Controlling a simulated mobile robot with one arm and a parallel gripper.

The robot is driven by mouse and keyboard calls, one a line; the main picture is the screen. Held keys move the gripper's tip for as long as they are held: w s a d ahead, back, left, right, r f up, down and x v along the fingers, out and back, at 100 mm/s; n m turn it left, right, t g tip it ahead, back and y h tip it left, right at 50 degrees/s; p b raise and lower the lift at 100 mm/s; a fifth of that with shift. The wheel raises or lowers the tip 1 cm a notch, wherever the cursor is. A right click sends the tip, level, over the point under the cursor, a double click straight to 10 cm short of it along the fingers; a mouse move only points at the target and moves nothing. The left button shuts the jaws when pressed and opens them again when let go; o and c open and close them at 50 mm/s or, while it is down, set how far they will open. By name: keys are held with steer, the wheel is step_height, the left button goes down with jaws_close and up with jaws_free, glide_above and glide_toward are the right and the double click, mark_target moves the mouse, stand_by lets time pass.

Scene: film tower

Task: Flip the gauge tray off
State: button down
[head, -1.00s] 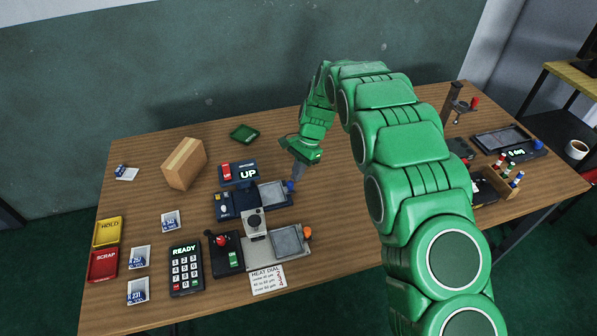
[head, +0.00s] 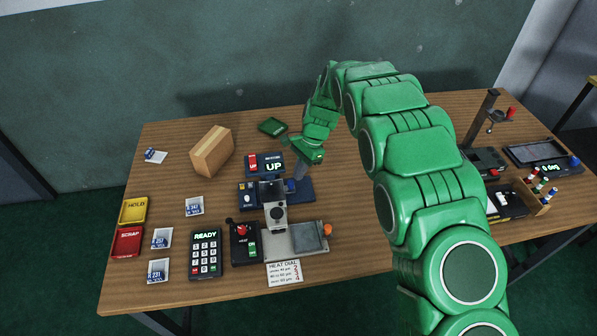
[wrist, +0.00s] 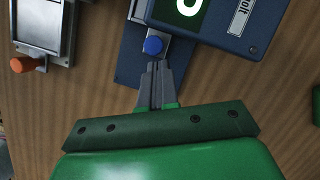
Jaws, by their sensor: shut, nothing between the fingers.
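The gauge tray (head: 270,191) is a grey plate with a blue knob (head: 291,185). It stands tilted up over the dark blue gauge base (head: 306,193), whose right part shows bare. The blue knob also shows in the wrist view (wrist: 153,45), just beyond my fingertips. My gripper (head: 302,187) is shut and empty, pointing down at the right of the raised tray. In the wrist view my gripper (wrist: 157,64) has its tips close to the knob; I cannot tell whether they touch it. The tray's far side is hidden.
In front is a second grey tray (head: 307,238) with an orange knob (head: 327,229). A keypad (head: 205,254) and a joystick box (head: 244,243) stand front left. A cardboard box (head: 211,151) is at the back left.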

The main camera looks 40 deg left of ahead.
steer(key=w, duration=0.2)
steer(key=w+d+r, duration=0.1)
steer(key=shift+w, duration=0.3)
steer(key=v, duration=0.9)
steer(key=shift+s+d, duration=0.1)
